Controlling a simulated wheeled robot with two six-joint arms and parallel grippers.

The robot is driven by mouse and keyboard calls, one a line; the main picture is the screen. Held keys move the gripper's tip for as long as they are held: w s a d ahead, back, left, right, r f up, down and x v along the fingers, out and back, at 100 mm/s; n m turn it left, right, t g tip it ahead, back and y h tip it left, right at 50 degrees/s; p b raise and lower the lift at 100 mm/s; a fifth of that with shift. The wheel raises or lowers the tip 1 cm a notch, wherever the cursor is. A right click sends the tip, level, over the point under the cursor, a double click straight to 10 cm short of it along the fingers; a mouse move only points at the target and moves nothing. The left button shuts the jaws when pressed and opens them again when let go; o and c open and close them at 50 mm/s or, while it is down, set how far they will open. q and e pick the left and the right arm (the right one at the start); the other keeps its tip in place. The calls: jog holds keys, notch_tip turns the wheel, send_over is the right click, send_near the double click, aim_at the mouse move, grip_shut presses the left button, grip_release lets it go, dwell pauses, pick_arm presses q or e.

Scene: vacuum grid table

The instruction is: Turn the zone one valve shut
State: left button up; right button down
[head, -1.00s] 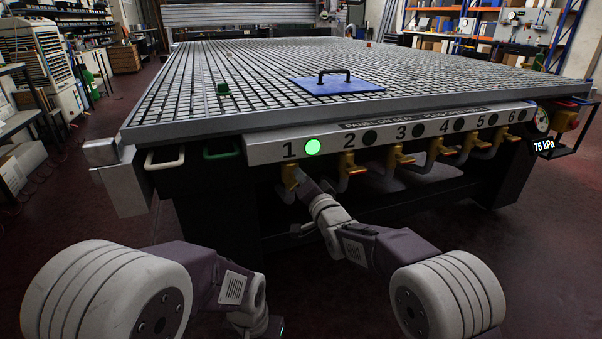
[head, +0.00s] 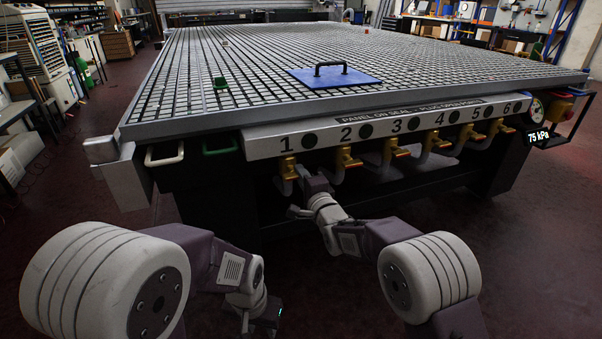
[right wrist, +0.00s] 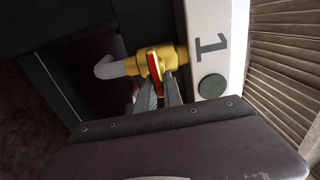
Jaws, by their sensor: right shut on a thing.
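The zone one valve (head: 288,168) is brass, on a pale pipe under the label 1 at the table's front. In the right wrist view, its body (right wrist: 175,57) and red-edged handle (right wrist: 154,66) show, the handle lying crosswise to the pipe. My right gripper (head: 301,179) is at this valve. Its fingers (right wrist: 159,92) are shut on the handle, one on each side. The zone one lamp (head: 310,140) is dark; it also shows dark green in the right wrist view (right wrist: 212,86). My left gripper (head: 262,326) is low, near the bottom edge, its fingertips unclear, away from the valves.
Several more brass valves stand in a row to the right, the zone two valve (head: 347,158) closest. A gauge readout (head: 538,136) shows 75 kPa. A blue panel (head: 335,79) with a black handle lies on the grid table (head: 180,128).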

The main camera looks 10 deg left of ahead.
jog(key=shift+f, duration=0.1)
dwell(0.4)
jog(key=c, duration=1.5)
grip_release()
jog(key=v, duration=0.9)
jog(key=shift+b, duration=0.4)
jog(key=shift+d, duration=0.15)
